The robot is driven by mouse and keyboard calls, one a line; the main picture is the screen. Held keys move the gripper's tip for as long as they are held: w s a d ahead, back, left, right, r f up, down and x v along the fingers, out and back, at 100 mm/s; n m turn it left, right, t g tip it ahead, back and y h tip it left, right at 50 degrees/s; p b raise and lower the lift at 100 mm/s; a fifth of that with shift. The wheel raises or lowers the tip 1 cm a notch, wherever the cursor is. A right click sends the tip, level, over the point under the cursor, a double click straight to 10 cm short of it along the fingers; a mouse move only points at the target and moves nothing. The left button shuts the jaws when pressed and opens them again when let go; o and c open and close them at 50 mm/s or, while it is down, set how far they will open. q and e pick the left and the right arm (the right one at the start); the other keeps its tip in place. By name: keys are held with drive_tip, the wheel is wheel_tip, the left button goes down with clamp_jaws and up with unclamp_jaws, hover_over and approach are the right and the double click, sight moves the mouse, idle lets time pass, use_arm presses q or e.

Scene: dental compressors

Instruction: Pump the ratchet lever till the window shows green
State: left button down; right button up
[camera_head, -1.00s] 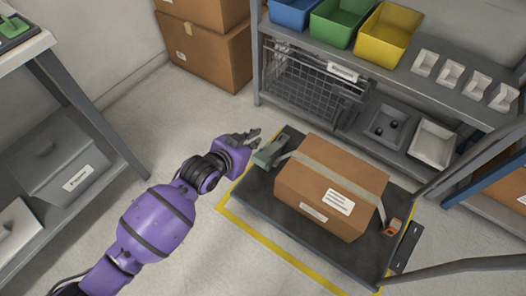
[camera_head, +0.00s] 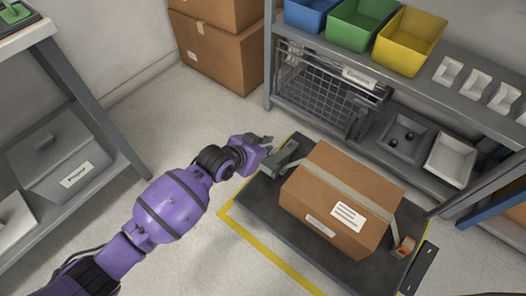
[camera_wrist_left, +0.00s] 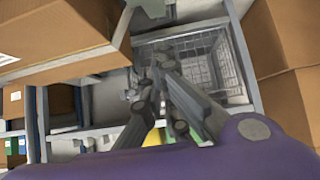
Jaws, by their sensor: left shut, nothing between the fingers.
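The grey-green ratchet (camera_head: 281,157) sits at the far left end of a dark platform (camera_head: 262,208), beside a cardboard box (camera_head: 335,205). A pale strap (camera_head: 350,180) runs from the ratchet over the box to an orange fitting (camera_head: 404,247). My purple left gripper (camera_head: 266,142) is shut and empty, close to the ratchet's left side; I cannot tell whether it touches it. In the left wrist view its fingers (camera_wrist_left: 163,82) are close together, with a grey-green piece, perhaps the lever, above them. The indicator window cannot be made out. My right gripper is out of view.
A grey shelf (camera_head: 450,100) with blue, green and yellow bins stands behind the platform, with a wire basket (camera_head: 322,92) below. Stacked cartons (camera_head: 220,55) stand at the back. A grey bench (camera_head: 88,110) is at left. Floor between bench and platform is clear.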

use_arm(q)
drive_tip(key=b, duration=0.3)
hover_over(270, 163)
drive_tip(key=w+d, duration=0.1)
wheel_tip(270, 163, down, 4)
drive_tip(key=shift+d+f, duration=0.1)
drive_tip(key=shift+f, duration=0.15)
drive_tip(key=shift+s+a+f+b, duration=0.15)
drive_tip(key=shift+f+b, duration=0.05)
drive_tip(key=shift+f, duration=0.35)
drive_tip(key=shift+s+a+f+b, duration=0.1)
drive_tip(key=shift+f+b, duration=0.05)
drive_tip(key=shift+f, duration=0.35)
drive_tip(key=shift+s+a+f+b, duration=0.2)
drive_tip(key=shift+s+f+b, duration=0.1)
drive_tip(key=shift+f, duration=0.2)
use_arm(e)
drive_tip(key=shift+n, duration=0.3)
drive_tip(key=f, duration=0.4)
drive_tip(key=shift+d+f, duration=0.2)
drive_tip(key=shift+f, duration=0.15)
use_arm(q)
drive_tip(key=shift+a+f, duration=0.1)
